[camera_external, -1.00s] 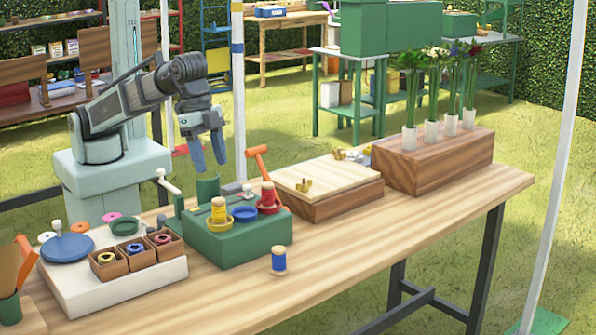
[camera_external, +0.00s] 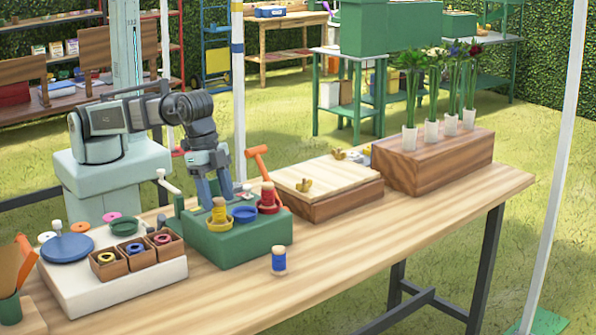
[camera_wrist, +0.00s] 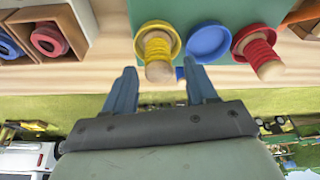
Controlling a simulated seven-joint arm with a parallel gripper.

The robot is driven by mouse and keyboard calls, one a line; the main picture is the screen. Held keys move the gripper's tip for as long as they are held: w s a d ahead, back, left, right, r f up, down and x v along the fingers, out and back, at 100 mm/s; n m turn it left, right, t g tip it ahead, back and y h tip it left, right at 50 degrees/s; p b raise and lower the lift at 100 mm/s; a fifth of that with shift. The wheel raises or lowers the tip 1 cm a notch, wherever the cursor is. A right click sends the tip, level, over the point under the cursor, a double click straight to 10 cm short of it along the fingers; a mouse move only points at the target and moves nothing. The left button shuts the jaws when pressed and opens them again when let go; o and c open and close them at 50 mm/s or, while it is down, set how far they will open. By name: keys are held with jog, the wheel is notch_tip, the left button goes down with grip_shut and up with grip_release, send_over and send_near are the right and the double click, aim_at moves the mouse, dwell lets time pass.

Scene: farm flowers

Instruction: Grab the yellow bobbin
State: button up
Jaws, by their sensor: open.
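The yellow bobbin (camera_external: 219,211) stands upright in a yellow dish at the left of the green box (camera_external: 225,245). It also shows in the wrist view (camera_wrist: 158,48), near the top centre. My gripper (camera_external: 216,196) points down just behind the yellow bobbin in the outside view. In the wrist view the two blue fingers (camera_wrist: 161,70) are spread apart with nothing held between them. The bobbin's wooden end appears just beyond the gap between the fingertips. I cannot tell the exact height of the fingertips against the bobbin.
A red bobbin (camera_external: 267,196) and an empty blue dish (camera_external: 244,215) share the box. An orange hammer-shaped handle (camera_external: 259,163) rises behind. A blue bobbin (camera_external: 279,260) stands on the table in front. Small wooden boxes (camera_external: 136,253) are left; a wooden case (camera_external: 335,205) is right.

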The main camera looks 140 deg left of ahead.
aim_at(217, 199)
jog(key=shift+x, duration=1.65)
jog(key=shift+s+d, duration=0.1)
jog(key=shift+c, duration=0.5)
jog(key=c, duration=0.9)
